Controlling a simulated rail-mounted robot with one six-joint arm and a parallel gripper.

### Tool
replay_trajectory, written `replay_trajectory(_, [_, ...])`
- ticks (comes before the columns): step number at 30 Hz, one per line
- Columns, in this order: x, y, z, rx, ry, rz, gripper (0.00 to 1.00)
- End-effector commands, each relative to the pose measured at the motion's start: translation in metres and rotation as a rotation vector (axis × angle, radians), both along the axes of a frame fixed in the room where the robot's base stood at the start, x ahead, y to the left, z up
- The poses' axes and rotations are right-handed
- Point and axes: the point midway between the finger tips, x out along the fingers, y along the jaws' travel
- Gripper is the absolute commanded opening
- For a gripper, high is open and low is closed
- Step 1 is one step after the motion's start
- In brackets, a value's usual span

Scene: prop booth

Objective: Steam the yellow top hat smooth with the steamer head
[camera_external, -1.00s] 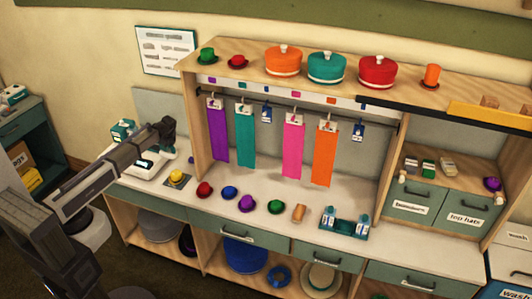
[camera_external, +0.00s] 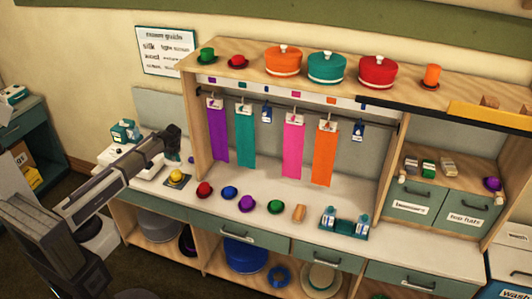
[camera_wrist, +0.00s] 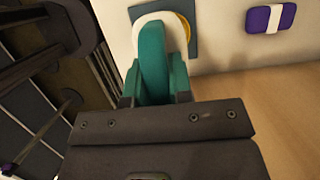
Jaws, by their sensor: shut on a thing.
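The yellow top hat (camera_external: 175,177) sits on a dark square pad at the left of the white counter. My gripper (camera_external: 172,143) is over the counter, just above and to the left of the hat. In the wrist view my gripper (camera_wrist: 155,98) is shut on the teal steamer head (camera_wrist: 152,55), which has a white rounded part. Part of the yellow hat (camera_wrist: 185,25) shows as a yellow edge behind the steamer head, with the blue-grey pad (camera_wrist: 190,8) around it. Whether the head touches the hat is hidden.
A white steamer base (camera_external: 147,168) stands left of the hat. Right of it is a row of small hats, starting with a red one (camera_external: 204,188). Coloured cloths such as the purple one (camera_external: 219,135) hang behind. A purple block with a white band (camera_wrist: 268,18) shows in the wrist view.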

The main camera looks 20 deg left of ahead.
Motion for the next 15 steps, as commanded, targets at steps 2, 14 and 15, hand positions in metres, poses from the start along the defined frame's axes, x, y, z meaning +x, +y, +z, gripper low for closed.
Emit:
replay_trajectory(2, [0.0, 0.0, -0.008, 0.0, 0.0, 0.0, 0.0])
replay_trajectory(14, [0.0, 0.0, -0.033, 0.0, 0.0, 0.0, 0.0])
replay_trajectory(15, [0.0, 0.0, -0.035, 0.0, 0.0, 0.0, 0.0])
